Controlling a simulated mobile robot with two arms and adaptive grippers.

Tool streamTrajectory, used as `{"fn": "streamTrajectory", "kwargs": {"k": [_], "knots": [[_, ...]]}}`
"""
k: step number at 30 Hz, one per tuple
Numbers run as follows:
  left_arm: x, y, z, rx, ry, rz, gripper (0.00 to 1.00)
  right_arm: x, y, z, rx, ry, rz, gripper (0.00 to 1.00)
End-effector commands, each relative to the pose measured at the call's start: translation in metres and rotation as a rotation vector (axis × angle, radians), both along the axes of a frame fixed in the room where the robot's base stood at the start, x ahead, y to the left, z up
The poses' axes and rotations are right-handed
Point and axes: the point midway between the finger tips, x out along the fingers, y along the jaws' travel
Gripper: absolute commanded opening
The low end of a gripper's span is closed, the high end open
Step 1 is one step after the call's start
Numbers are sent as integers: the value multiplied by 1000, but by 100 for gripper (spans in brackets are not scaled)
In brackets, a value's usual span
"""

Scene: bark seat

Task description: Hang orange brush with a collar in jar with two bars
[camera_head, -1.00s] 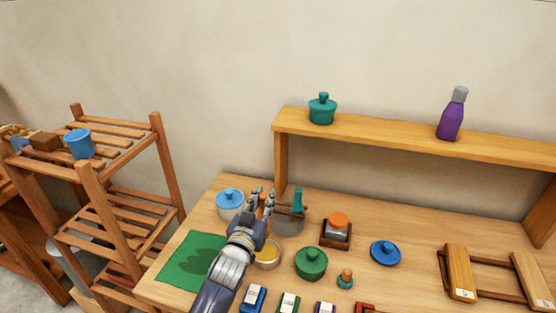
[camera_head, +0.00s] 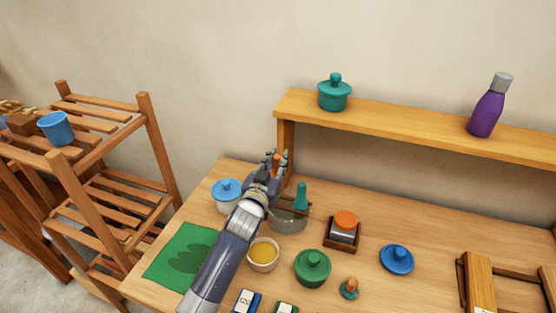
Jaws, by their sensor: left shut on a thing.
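My left gripper (camera_head: 277,163) is shut on the orange brush (camera_head: 275,172), of which only a small orange part shows between the fingers. The gripper is above the left back side of the jar with two bars (camera_head: 288,222), a clear grey jar with brown bars across its top. A teal-handled brush (camera_head: 301,197) stands upright at the jar's right side. The collar and lower end of the orange brush are hidden by my gripper, so I cannot tell whether it touches the bars. My right gripper is not in view.
A blue-lidded pot (camera_head: 227,195) stands close left of my arm. The raised shelf (camera_head: 400,121) is behind. A green mat (camera_head: 170,265) lies left.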

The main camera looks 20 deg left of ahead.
Motion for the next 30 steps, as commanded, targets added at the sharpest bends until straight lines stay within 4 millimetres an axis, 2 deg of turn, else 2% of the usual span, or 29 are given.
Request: {"fn": "streamTrajectory", "kwargs": {"k": [1,4,9,12,17,21,25,30], "knots": [[0,0,-10,1,0,0,0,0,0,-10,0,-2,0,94],[0,0,-21,0,0,0,0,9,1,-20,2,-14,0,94],[0,0,-37,0,0,0,0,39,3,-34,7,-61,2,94],[0,0,-48,1,0,0,0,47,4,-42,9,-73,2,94],[0,0,-63,0,0,-1,0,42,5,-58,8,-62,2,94],[0,0,-72,0,-1,-1,0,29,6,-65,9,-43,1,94],[0,0,-76,-1,-2,-1,0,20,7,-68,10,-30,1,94],[0,0,-76,0,-1,-1,0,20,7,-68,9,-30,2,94]]}}
